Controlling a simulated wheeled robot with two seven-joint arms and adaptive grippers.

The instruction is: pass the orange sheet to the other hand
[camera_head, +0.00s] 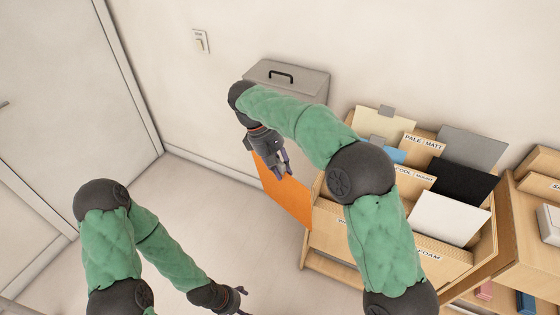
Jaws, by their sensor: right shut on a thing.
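The orange sheet (284,193) hangs below my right gripper (280,167), in front of the wooden rack's left side. My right gripper is shut on the sheet near its upper part, and the gripper and arm hide some of its top edge. My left gripper (241,299) is low in the view, near the bottom edge, apart from the sheet. It is small and partly seen, and I cannot tell whether its fingers are open or shut.
A wooden rack (343,245) with labelled compartments holds several sheets, including a white one (449,217) and a black one (465,184). A grey bin (306,82) with a black handle stands by the wall. Floor (205,215) between my arms is clear.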

